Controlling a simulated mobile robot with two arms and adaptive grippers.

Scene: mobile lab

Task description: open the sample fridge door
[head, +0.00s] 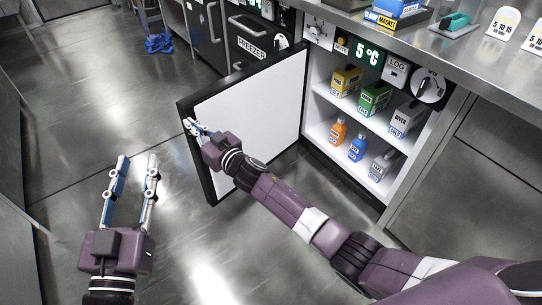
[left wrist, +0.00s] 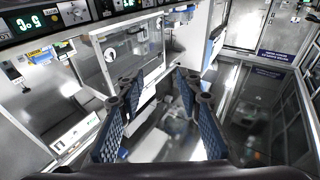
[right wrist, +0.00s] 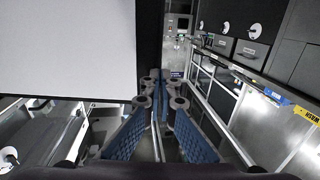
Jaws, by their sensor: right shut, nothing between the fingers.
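The sample fridge door (head: 248,115), a white inner panel with a dark frame, stands swung wide open, hinged beside the lit fridge interior (head: 335,107). Its white panel (right wrist: 65,50) fills the upper left of the right wrist view. My right gripper (head: 190,126) is at the door's free edge, on the inner-face side in the head view. Its fingers are shut with nothing between them; I cannot tell whether they touch the door. They also show in the right wrist view (right wrist: 157,80). My left gripper (head: 137,160) is open and empty, left of the door over the floor.
Boxes (head: 375,97) and bottles (head: 337,130) stand on the fridge shelves. The freezer (head: 252,48) with dark fronts is behind the door. The steel counter (head: 450,50) runs above the fridge. A blue cloth-like heap (head: 158,43) lies on the floor; the floor at left is clear.

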